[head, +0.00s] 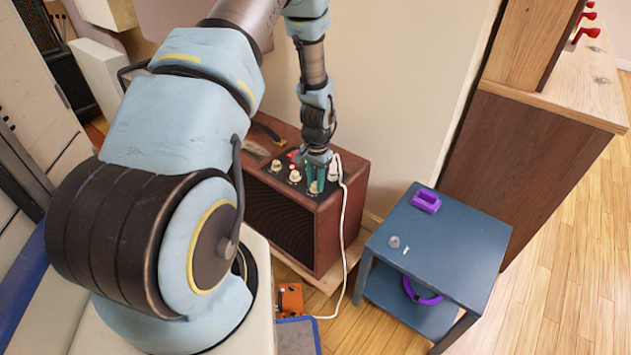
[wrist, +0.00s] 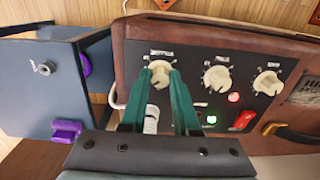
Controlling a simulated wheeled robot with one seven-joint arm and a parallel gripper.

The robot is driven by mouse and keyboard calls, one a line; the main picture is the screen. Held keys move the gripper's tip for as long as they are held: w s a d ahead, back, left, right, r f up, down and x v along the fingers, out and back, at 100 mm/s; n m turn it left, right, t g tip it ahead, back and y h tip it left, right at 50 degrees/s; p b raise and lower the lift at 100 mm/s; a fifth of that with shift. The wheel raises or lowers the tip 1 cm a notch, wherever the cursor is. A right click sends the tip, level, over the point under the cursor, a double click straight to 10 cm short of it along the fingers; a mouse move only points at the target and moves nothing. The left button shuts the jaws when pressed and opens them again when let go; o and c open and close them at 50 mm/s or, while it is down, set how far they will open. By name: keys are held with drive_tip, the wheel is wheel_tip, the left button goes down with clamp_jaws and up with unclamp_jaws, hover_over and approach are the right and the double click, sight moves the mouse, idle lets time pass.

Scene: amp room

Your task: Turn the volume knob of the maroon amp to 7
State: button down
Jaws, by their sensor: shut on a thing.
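The maroon amp (head: 350,210) stands by the wall with its dark control panel facing up; the panel (wrist: 190,90) also shows in the wrist view. My gripper (head: 316,187) reaches down to the panel's right end. In the wrist view my gripper (wrist: 161,82) has its teal fingers shut around a cream knob (wrist: 159,68) at the left end of the row. The fingers hide part of this knob and its scale; its label is too blurred to read. Two more cream knobs, the middle one (wrist: 216,78) and the right one (wrist: 267,82), are free.
A white plug (wrist: 151,120) sits in the panel close to my fingers; its cable (head: 345,240) hangs to the floor. A red switch (wrist: 243,120) and a green light (wrist: 211,119) are nearby. A blue table (head: 450,240) with a purple object (head: 425,201) stands right of the amp.

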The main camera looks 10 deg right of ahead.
drive_tip(key=c, duration=0.7)
unclamp_jaws()
drive_tip(key=shift+o, duration=0.2)
drive_tip(key=shift+r, duration=0.1)
wheel_tip(320, 180, up, 11)
drive_tip(key=shift+f, duration=0.2)
drive_tip(key=shift+s+d, duration=0.1)
wheel_tip(320, 180, up, 17)
drive_tip(key=n+p, duration=0.4)
drive_tip(key=p, duration=0.1)
hover_over(315, 184)
drive_tip(key=s+a, duration=0.5)
drive_tip(key=a, duration=0.5)
drive_tip(key=s+a+r+n+t+p, duration=0.1)
drive_tip(key=s+a+r+n+p, duration=0.2)
drive_tip(key=s+a+r, duration=0.3)
drive_tip(key=s+r+n, duration=0.1)
drive_tip(key=s+r, duration=0.1)
drive_tip(key=s, duration=0.1)
drive_tip(key=shift+s+a+r, duration=0.15)
drive_tip(key=shift+r, duration=0.25)
